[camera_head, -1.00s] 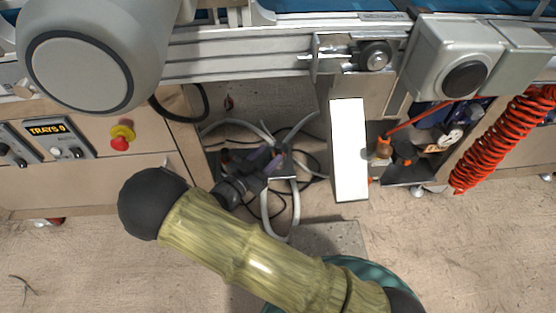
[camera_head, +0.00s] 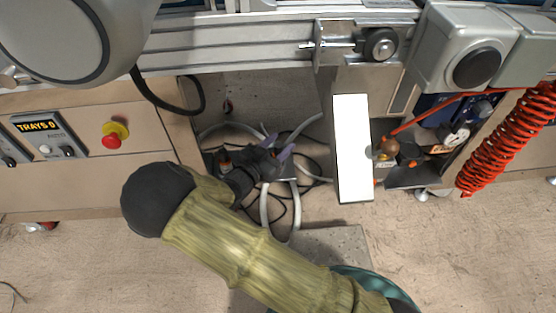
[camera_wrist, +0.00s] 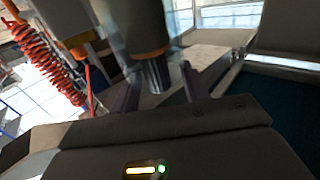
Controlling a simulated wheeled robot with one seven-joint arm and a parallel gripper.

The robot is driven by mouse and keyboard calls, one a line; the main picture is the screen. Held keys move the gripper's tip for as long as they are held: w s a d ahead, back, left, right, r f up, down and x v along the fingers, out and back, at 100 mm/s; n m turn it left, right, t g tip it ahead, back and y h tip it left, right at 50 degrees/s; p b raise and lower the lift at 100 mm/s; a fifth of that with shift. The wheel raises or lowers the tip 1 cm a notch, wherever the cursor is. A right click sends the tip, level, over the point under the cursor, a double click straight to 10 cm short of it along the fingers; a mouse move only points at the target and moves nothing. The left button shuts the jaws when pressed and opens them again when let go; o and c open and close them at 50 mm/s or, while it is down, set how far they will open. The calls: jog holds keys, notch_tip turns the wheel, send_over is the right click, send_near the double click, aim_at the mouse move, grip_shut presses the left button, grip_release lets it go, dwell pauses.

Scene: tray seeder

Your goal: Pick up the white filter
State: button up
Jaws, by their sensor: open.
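My gripper (camera_head: 280,147) is open in the recess under the machine, its two purple-grey fingers pointing right. In the wrist view the fingers of my gripper (camera_wrist: 160,93) stand apart. Between and beyond them is a grey cylinder (camera_wrist: 137,25) with an orange ring and a dark ridged lower end. I cannot tell whether it is the white filter or touches a finger. In the head view small white pieces (camera_head: 457,137) lie in the open compartment on the right, apart from my gripper. I cannot tell whether one is the filter.
A bright white upright panel (camera_head: 352,150) stands between my gripper and the compartment, with an orange-brown fitting (camera_head: 387,148) behind its right edge. Loose cables (camera_head: 283,218) lie below my gripper. A red coiled hose (camera_head: 503,142) hangs at the right. The floor (camera_head: 470,255) in front is clear.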

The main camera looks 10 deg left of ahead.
dwell(0.4)
grip_shut()
jog(key=shift+r, duration=0.1)
notch_tip(320, 180, up, 10)
jog(key=p, duration=0.6)
jog(key=shift+p, duration=0.35)
